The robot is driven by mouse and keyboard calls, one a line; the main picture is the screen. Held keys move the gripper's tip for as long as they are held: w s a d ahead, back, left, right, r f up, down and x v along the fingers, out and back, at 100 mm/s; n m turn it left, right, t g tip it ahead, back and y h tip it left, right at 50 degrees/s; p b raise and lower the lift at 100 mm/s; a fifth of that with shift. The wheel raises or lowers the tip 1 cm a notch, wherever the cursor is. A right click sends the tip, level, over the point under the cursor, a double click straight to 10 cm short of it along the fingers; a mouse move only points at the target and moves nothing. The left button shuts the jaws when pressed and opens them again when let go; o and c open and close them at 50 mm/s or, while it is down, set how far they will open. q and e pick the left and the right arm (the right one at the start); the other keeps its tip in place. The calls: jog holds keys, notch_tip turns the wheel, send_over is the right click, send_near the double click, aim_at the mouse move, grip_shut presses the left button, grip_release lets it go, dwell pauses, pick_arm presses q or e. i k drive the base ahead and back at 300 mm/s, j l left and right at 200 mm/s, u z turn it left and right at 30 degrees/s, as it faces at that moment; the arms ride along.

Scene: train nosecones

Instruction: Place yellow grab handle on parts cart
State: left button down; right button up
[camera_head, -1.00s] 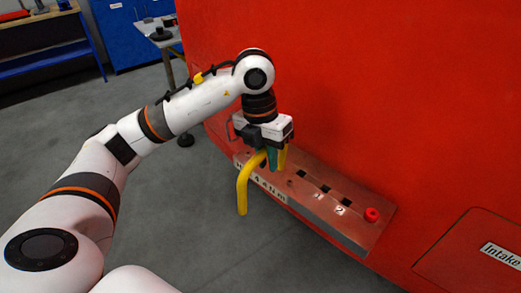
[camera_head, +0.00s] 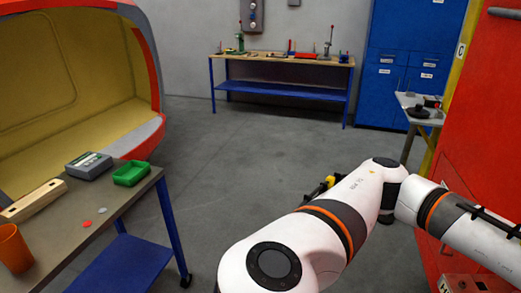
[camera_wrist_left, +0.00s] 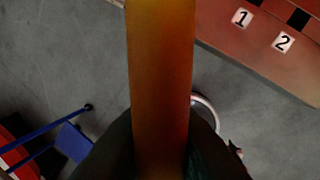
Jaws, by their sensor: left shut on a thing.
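The yellow grab handle (camera_wrist_left: 160,70) shows in the left wrist view as a thick amber bar, running from the top edge down between my dark left fingers. My left gripper (camera_wrist_left: 161,150) is shut on it. A red sill with marks "1" and "2" lies beyond at upper right. A grey-topped table with blue legs (camera_head: 142,192) stands at left; a smaller grey stand (camera_head: 406,101) stands at right. No label shows which is the parts cart. My right gripper is not in view.
The left table holds a green tray (camera_head: 132,173), a grey box (camera_head: 88,165), a wooden block (camera_head: 33,201) and an orange cup (camera_head: 14,250). A yellow-lined shell is behind it. The red body (camera_head: 490,120) bounds the right.

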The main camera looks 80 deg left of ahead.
aim_at(27, 240)
jog(key=k+j+u, duration=0.1)
jog(key=u, duration=3.2)
jog(key=i+j+u, duration=0.3)
jog(key=i+j, duration=0.15)
jog(key=i, duration=0.55)
